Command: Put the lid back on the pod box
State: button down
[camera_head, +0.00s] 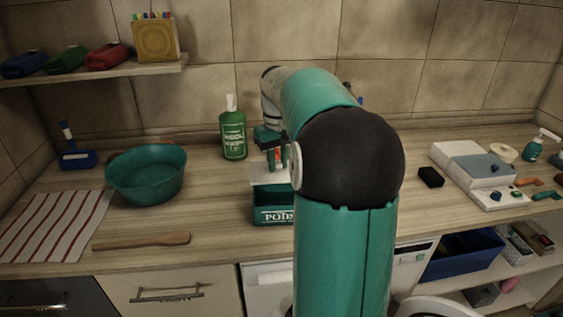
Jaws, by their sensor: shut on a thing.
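The pod box (272,214) is a teal box with "PODS" lettering on its front. It stands near the counter's front edge, partly hidden by my arm on the right. A pale lid (264,176) is just above the box's top. I cannot tell whether it touches the rim. My gripper (276,164) points down over the box and is shut on the lid. My arm hides the right part of both lid and box.
A green bottle (233,134) stands behind the box. A teal basin (147,174), striped cloth (52,226) and wooden utensil (142,241) lie to the left. A black block (431,177) and white case (461,158) are to the right.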

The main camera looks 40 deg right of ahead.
aim_at(280, 164)
jog(key=shift+s+d, duration=0.15)
jog(key=shift+d, duration=0.05)
jog(key=shift+s+r, duration=0.1)
jog(key=shift+w+a+f, duration=0.15)
jog(key=shift+w+f, duration=0.05)
jog(key=shift+f, duration=0.25)
jog(key=shift+s+f, duration=0.15)
jog(key=shift+f, duration=2.75)
jog(key=shift+f, duration=0.5)
